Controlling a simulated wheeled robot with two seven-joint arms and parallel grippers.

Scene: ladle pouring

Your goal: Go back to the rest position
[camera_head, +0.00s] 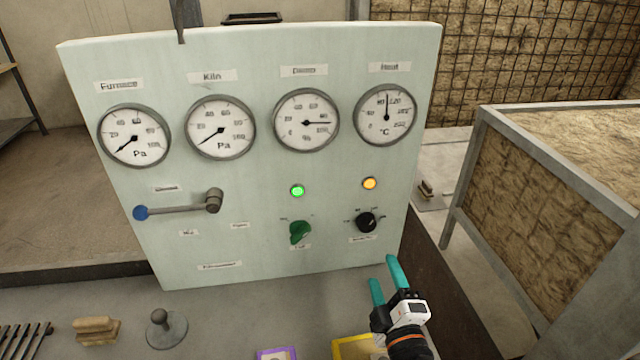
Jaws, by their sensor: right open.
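My right gripper (385,274) is open and empty at the lower right, its two teal fingers apart and pointing up. It appears in front of the lower right edge of a pale green control panel (255,170). It lies below the black knob (367,222) in the picture and seems apart from it. The green knob (299,233) is to its upper left. A lever with a blue end (140,213) points left. My left gripper is not in view.
Several dials line the panel top, with lit green (297,191) and orange (370,184) lamps below. A grey-handled disc (167,329), brown blocks (96,331), a grate (22,338), purple-edged (276,354) and yellow-edged (350,347) items lie in front. A framed crate (545,215) stands right.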

